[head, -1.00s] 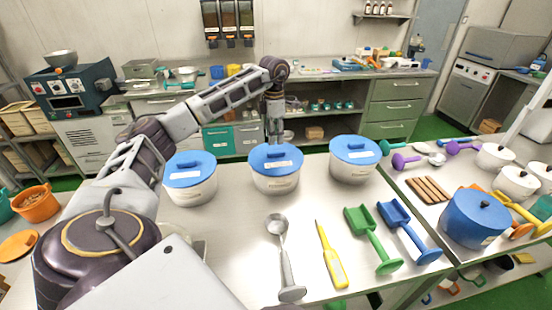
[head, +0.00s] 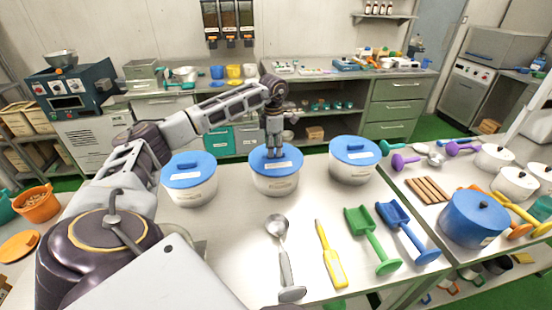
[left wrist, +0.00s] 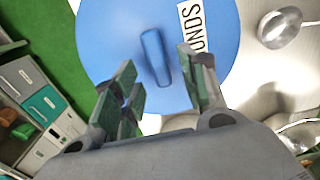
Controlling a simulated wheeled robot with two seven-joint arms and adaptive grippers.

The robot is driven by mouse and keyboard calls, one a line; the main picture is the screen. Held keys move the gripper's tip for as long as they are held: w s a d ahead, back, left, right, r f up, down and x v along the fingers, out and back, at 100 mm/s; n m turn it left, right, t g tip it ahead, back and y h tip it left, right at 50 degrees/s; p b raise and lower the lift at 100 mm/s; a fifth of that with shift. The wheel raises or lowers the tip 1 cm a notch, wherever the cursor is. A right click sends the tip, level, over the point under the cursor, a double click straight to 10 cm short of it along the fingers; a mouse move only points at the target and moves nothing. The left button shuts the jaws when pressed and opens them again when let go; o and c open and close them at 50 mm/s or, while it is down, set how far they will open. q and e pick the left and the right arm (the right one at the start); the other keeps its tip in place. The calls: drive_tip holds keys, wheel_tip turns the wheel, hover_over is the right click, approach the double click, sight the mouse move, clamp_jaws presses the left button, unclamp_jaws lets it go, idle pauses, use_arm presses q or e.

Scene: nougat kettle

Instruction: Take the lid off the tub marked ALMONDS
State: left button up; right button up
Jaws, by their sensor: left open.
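Three white tubs with blue lids stand in a row on the steel table. The middle tub (head: 276,184) has a blue lid (head: 290,161) with a bar handle on top. In the left wrist view the same blue lid (left wrist: 105,35) carries a white label (left wrist: 192,22), cut off at the edge, whose visible letters look like the end of ALMONDS. My left gripper (head: 275,155) points down at this lid. In the left wrist view its open fingers (left wrist: 160,85) stand on either side of the lid's handle (left wrist: 155,58). I cannot tell whether they touch it. My right gripper is not in view.
The left tub (head: 190,190) and right tub (head: 352,170) stand close on both sides. A metal ladle (head: 284,255), a yellow thermometer-like tool (head: 331,255), a green scoop (head: 372,240) and a blue scoop (head: 408,232) lie in front. A blue pot (head: 474,220) stands at right.

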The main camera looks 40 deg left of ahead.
use_arm(q)
drive_tip(key=shift+f, duration=1.05)
clamp_jaws()
